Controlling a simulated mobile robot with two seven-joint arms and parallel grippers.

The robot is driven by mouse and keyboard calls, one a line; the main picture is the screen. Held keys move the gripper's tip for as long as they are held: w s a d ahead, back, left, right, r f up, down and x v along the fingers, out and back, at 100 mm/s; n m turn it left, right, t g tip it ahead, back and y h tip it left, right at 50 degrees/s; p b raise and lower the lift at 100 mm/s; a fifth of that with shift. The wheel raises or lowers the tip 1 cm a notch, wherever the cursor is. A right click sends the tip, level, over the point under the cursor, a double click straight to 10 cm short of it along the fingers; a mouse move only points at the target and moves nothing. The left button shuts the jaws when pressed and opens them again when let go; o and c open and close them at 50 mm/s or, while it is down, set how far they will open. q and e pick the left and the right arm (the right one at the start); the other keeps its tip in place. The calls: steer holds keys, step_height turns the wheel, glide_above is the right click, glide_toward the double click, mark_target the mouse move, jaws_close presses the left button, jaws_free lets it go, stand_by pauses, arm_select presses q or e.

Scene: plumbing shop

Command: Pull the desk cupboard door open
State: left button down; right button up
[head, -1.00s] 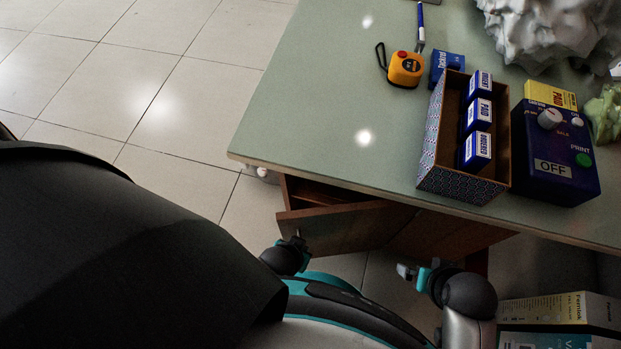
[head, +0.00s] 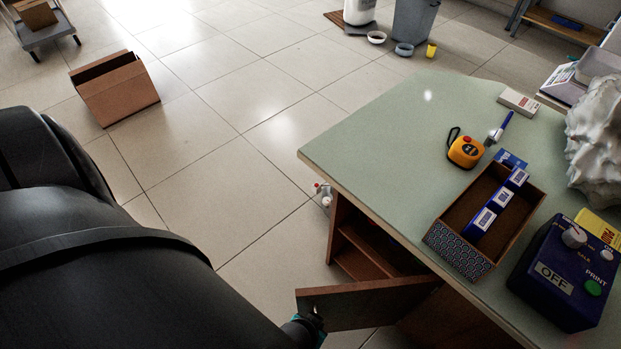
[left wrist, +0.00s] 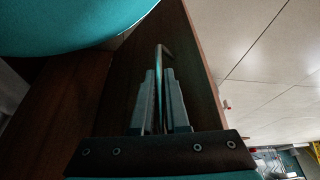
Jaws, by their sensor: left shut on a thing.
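The wooden cupboard door (head: 365,302) under the desk stands swung out, with the cupboard's shelf opening (head: 365,255) showing behind it. In the left wrist view the door (left wrist: 200,70) fills the middle, with a thin metal bar handle (left wrist: 160,62) on its face. My left gripper (left wrist: 160,88) has its two fingers on either side of that bar, shut on it. In the head view my left gripper (head: 312,322) is at the door's outer end, mostly hidden by the frame's lower edge and my arm. My right gripper is not in view.
The green desk top (head: 400,140) overhangs the cupboard. A cardboard box (head: 118,90) stands on the floor at the left.

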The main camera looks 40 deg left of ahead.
arm_select(q)
steer(key=shift+s+d, duration=0.25)
steer(key=shift+d, duration=0.05)
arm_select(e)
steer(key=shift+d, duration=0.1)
arm_select(q)
steer(key=c, duration=0.9)
jaws_free()
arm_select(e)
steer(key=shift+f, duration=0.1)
arm_select(q)
steer(key=shift+p+v, duration=2.65)
steer(key=shift+v, duration=1.05)
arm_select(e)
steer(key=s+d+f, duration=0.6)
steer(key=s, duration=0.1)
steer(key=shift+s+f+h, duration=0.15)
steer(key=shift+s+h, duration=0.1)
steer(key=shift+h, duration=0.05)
